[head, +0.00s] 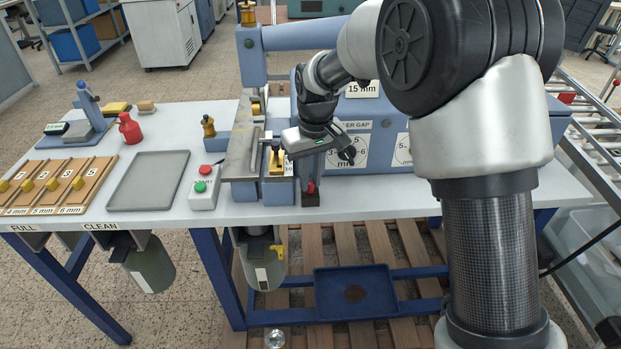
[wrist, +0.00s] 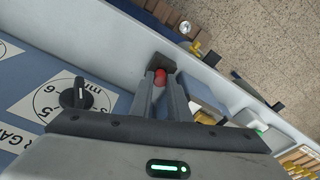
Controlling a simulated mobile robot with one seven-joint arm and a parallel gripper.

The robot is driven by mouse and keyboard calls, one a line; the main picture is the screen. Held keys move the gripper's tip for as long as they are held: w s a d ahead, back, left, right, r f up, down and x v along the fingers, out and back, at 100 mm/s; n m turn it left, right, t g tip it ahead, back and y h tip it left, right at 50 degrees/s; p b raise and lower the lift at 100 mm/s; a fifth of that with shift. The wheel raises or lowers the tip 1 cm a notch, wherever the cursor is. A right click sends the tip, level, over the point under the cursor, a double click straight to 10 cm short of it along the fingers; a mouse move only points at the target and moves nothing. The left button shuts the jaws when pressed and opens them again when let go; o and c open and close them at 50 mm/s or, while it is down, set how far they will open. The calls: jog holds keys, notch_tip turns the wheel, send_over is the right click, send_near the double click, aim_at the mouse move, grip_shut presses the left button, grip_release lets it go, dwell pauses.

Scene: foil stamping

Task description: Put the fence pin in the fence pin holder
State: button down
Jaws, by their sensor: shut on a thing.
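The fence pin (head: 311,187) shows as a red knob low at the front of the machine; the knob also shows between my fingertips in the wrist view (wrist: 160,78). My gripper (head: 313,180) points down and is shut on the pin. The fence pin holder seems to be the small dark block (head: 311,201) near the bench's front edge, also seen just past my fingertips in the wrist view (wrist: 157,65). The red knob is right at this block. The pin's shaft is hidden, so I cannot tell how deep it sits in the block.
The blue machine (head: 430,130) with dials stands close behind my gripper. A yellow-topped part (head: 277,162) and a grey plate (head: 240,155) are just left. A button box (head: 204,188) and an empty grey tray (head: 147,184) lie farther left. The bench's front edge is close.

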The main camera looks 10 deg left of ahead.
jog(key=shift+f, duration=0.2)
jog(key=c, duration=1.9)
grip_release()
jog(key=shift+c, duration=0.2)
